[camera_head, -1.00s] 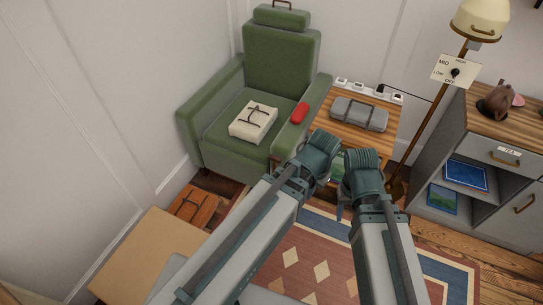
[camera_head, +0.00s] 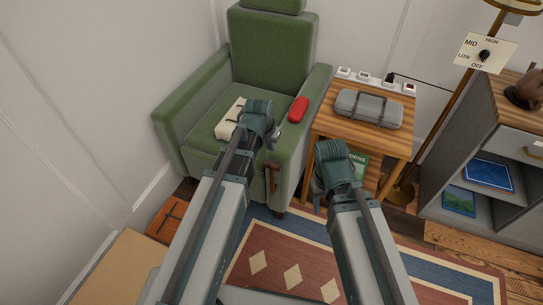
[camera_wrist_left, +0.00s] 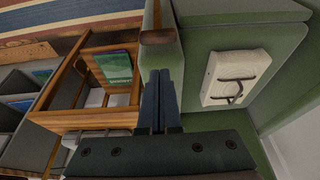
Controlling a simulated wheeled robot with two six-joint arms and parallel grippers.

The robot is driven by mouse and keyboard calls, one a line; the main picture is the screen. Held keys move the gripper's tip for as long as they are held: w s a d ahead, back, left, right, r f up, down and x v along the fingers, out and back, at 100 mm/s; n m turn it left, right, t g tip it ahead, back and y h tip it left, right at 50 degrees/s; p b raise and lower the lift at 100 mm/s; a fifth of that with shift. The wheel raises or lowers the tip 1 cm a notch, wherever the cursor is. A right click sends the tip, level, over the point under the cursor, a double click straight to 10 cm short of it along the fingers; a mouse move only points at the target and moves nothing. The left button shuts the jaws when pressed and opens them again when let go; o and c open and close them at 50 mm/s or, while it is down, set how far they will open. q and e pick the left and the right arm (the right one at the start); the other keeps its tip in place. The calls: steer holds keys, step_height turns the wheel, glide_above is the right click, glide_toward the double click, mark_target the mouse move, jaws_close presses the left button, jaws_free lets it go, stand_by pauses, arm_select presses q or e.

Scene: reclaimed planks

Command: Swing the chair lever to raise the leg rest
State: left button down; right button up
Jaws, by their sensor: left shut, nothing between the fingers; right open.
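The green armchair (camera_head: 272,48) stands against the wall with its leg rest down, as far as I can see. A brown wooden lever (camera_head: 272,178) hangs at the front of its right armrest. In the left wrist view a brown piece (camera_wrist_left: 157,37), likely this lever, shows beyond my fingertips, apart from them. My left gripper (camera_wrist_left: 161,73) is shut and empty, above the right armrest. In the head view its fingers are mostly hidden by the wrist. My right gripper (camera_head: 318,187) is open and empty, lower down, in front of the side table.
A cream strapped bundle (camera_head: 229,118) lies on the seat and a red object (camera_head: 298,109) on the right armrest. The side table (camera_head: 338,124) carries a grey case (camera_head: 368,109). A grey cabinet (camera_head: 450,150) stands right. The patterned rug (camera_head: 300,262) is clear.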

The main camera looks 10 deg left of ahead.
mark_target(274, 157)
arm_select(q)
steer(key=shift+f, duration=0.15)
steer(key=b+x, duration=0.9)
steer(key=shift+w+f, duration=0.15)
steer(key=shift+f, duration=0.2)
